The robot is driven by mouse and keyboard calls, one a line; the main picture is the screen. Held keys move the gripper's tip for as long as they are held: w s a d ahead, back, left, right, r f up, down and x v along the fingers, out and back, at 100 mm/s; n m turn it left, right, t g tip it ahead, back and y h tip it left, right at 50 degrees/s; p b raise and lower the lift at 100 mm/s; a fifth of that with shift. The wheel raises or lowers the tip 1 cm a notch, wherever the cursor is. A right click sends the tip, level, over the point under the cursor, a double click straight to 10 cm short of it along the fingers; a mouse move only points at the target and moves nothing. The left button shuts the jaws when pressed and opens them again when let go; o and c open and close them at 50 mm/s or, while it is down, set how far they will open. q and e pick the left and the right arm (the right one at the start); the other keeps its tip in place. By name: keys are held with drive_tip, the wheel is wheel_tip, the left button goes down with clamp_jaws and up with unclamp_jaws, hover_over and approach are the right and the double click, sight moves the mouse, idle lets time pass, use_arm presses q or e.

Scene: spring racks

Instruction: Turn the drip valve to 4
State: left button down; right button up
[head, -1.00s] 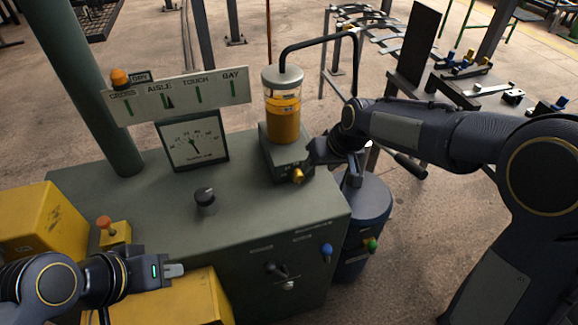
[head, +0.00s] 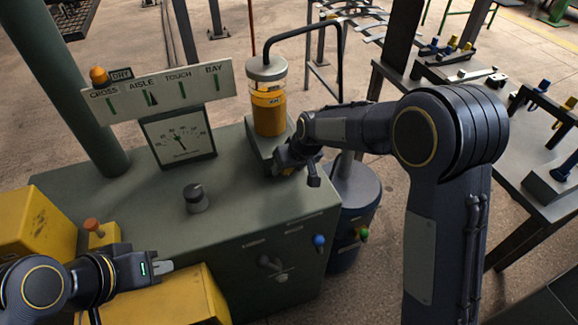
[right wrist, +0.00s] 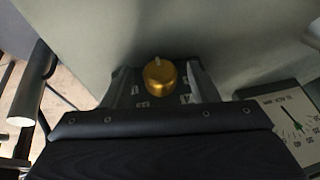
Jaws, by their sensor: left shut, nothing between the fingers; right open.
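The drip valve is a round brass knob (right wrist: 160,77) in the right wrist view, with a pale mark near its top edge and partly hidden printed marks beside it. It sits on the grey base under the oil cup (head: 269,112), which holds amber fluid. My right gripper (head: 284,166) covers most of the knob in the head view. In the right wrist view its open fingers (right wrist: 160,85) stand on either side of the knob; I cannot tell whether they touch it. My left gripper (head: 166,266) is shut and empty above the yellow box at front left.
A black knob (head: 196,198) and a dial gauge (head: 179,139) stand on the green cabinet (head: 110,205). A sign board (head: 160,92) rises behind. A blue drum (head: 357,195) stands to the right, and benches with clamps (head: 540,190) lie beyond my right arm.

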drive_tip(key=c, duration=1)
drive_tip(key=shift+s+a+r+h+p, duration=0.1)
drive_tip(key=shift+a+h+p, duration=0.05)
drive_tip(key=shift+h+p, duration=0.3)
drive_tip(key=shift+a+n+t+h+p, duration=0.1)
drive_tip(key=shift+n+t+h+p, duration=0.25)
drive_tip(key=shift+h, duration=0.2)
drive_tip(key=shift+a+t+h, duration=0.15)
drive_tip(key=shift+t+h, duration=0.2)
drive_tip(key=shift+h, duration=0.65)
drive_tip(key=shift+s+a+f+n+t+h+b, duration=0.15)
drive_tip(key=shift+n+t+h+b, duration=0.25)
drive_tip(key=shift+h+b, duration=0.5)
drive_tip(key=shift+h, duration=0.3)
drive_tip(key=o, duration=1)
